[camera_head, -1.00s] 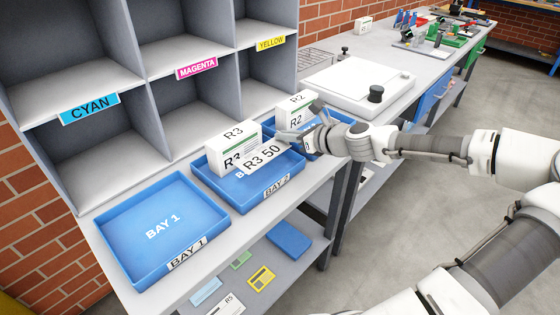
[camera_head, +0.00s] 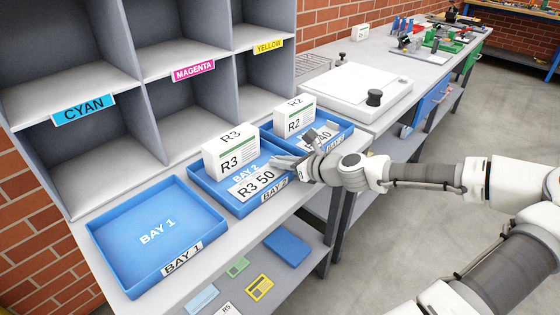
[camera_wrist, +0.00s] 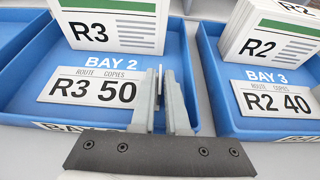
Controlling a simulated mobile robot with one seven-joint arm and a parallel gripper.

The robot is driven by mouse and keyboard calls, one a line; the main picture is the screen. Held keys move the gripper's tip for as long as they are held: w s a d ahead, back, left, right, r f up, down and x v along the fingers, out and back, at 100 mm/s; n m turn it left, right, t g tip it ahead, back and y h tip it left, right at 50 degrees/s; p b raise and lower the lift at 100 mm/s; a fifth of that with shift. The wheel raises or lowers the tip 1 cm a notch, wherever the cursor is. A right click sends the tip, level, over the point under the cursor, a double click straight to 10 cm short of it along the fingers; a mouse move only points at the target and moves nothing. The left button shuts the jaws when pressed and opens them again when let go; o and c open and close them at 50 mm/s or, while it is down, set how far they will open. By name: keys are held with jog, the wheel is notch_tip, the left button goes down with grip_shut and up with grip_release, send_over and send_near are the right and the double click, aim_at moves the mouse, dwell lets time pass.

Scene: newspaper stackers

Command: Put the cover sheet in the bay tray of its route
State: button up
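The cover sheet (camera_head: 258,184), a white card marked R3 50, lies flat or nearly flat at the front of the blue BAY 2 tray (camera_head: 212,190). It also shows in the wrist view (camera_wrist: 92,90), in front of the R3 stack (camera_wrist: 112,24). I cannot tell if its whole underside touches the tray floor. My gripper (camera_head: 292,158) is at the right end of the sheet, over the tray's right side. In the wrist view its fingers (camera_wrist: 161,100) are close together with a thin strip between them. The left finger hides the sheet's right edge.
The empty BAY 1 tray (camera_head: 100,230) is at left. The BAY 3 tray (camera_wrist: 222,112) at right holds the R2 stack (camera_wrist: 268,32) and a card marked R2 40 (camera_wrist: 276,98). Grey cubbies (camera_head: 185,110) stand behind. A lower shelf (camera_head: 305,262) holds small items.

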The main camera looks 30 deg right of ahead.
jog(key=shift+o, duration=1.3)
jog(key=shift+r, duration=0.1)
jog(key=shift+s+r, duration=0.15)
jog(key=shift+r, duration=0.05)
jog(key=p+v, duration=0.3)
jog(key=v, duration=0.8)
jog(key=shift+s+p, duration=0.25)
jog(key=shift+p, duration=0.1)
jog(key=shift+d+r, duration=0.1)
jog(key=shift+d, duration=0.05)
